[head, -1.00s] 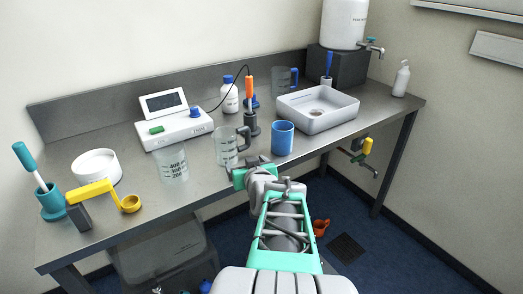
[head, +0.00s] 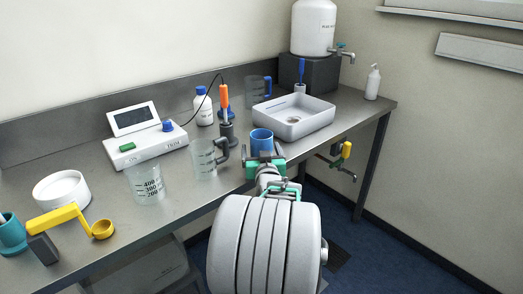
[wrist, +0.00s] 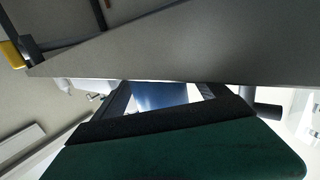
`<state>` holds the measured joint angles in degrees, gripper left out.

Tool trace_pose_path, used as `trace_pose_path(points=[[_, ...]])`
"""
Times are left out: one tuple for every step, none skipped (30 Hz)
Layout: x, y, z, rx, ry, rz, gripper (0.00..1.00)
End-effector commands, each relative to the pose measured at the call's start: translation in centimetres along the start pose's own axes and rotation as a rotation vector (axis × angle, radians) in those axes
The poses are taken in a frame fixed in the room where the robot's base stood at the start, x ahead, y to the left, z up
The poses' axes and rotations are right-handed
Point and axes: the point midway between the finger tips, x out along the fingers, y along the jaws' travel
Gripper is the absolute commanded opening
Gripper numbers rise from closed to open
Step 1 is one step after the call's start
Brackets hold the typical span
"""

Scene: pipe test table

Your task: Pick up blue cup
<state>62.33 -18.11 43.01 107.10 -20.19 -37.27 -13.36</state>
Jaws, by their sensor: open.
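The blue cup (head: 262,140) stands upright near the front edge of the grey table (head: 190,205). My gripper (head: 265,158) is open just in front of the cup, at the table's front edge, and hides the cup's lower part in the head view. In the wrist view, the blue cup (wrist: 158,95) shows between the two dark fingers of my gripper (wrist: 168,92). I cannot tell whether either finger touches it.
A measuring jug with a dark handle (head: 204,158) stands close left of the cup. A grey stand with an orange-handled probe (head: 227,130) is behind it. A white basin (head: 294,118) lies to the back right. A clear beaker (head: 146,182) stands farther left.

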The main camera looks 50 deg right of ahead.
Motion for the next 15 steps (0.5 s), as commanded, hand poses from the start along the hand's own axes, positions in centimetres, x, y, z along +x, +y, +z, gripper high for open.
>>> trace_pose_path(points=[[-0.01,0.03,0.00,0.000,0.000,0.001,0.83],[-0.02,0.09,0.00,0.000,0.000,0.001,0.81],[-0.03,0.11,0.00,0.000,0.000,0.002,0.77],[-0.03,0.12,0.00,0.000,0.000,0.002,0.75],[-0.03,0.12,0.00,0.000,0.000,0.002,0.72],[-0.04,0.12,-0.01,0.000,0.000,0.002,0.69],[-0.04,0.12,-0.01,0.000,0.000,0.002,0.67],[-0.04,0.12,-0.01,0.000,0.000,0.002,0.64],[-0.04,0.12,-0.01,0.000,0.000,0.002,0.61],[-0.04,0.12,-0.01,0.000,0.000,0.002,0.58],[-0.04,0.12,-0.01,0.000,0.000,0.002,0.56],[-0.05,0.12,-0.01,0.000,0.000,0.002,0.53],[-0.05,0.12,-0.01,0.000,0.000,0.002,0.50],[-0.05,0.12,-0.01,0.000,0.000,0.002,0.48],[-0.05,0.11,-0.01,0.000,0.000,0.002,0.45]])
